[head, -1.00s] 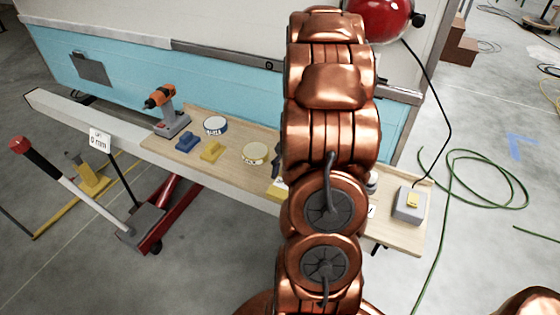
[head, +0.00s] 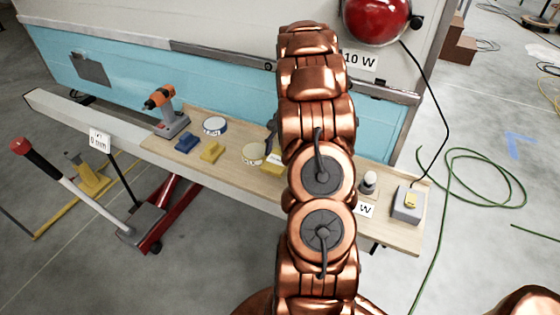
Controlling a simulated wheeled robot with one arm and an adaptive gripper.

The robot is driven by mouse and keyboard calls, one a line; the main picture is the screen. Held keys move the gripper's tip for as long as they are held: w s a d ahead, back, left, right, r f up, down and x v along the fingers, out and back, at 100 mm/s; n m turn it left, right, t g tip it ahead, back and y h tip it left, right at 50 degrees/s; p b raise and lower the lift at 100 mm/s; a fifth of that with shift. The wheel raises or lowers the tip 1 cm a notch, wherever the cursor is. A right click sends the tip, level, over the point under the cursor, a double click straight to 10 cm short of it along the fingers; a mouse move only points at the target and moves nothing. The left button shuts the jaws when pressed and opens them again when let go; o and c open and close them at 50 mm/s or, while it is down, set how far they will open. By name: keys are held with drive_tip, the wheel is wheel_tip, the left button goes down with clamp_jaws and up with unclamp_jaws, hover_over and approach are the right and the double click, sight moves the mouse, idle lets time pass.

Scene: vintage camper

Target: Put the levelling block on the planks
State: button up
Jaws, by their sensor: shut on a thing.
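My gripper (head: 271,135) is mostly hidden behind my own arm; only a dark part of it shows at the arm's left edge. Just below that part is a piece of a yellow block (head: 272,168), which looks like the levelling block, held in the gripper. The rest of this block is hidden, and I cannot tell whether it touches the board under it. No separate planks can be made out; the long pale wooden board (head: 232,167) runs in front of the camper, and my arm covers part of it.
A red lamp (head: 376,18) hangs above. A green hose (head: 470,180) lies right.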

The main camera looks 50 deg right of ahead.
drive_tip(key=shift+f, duration=1.7)
drive_tip(key=shift+f, duration=0.1)
drive_tip(key=o, duration=1.1)
drive_tip(key=v, duration=1.2)
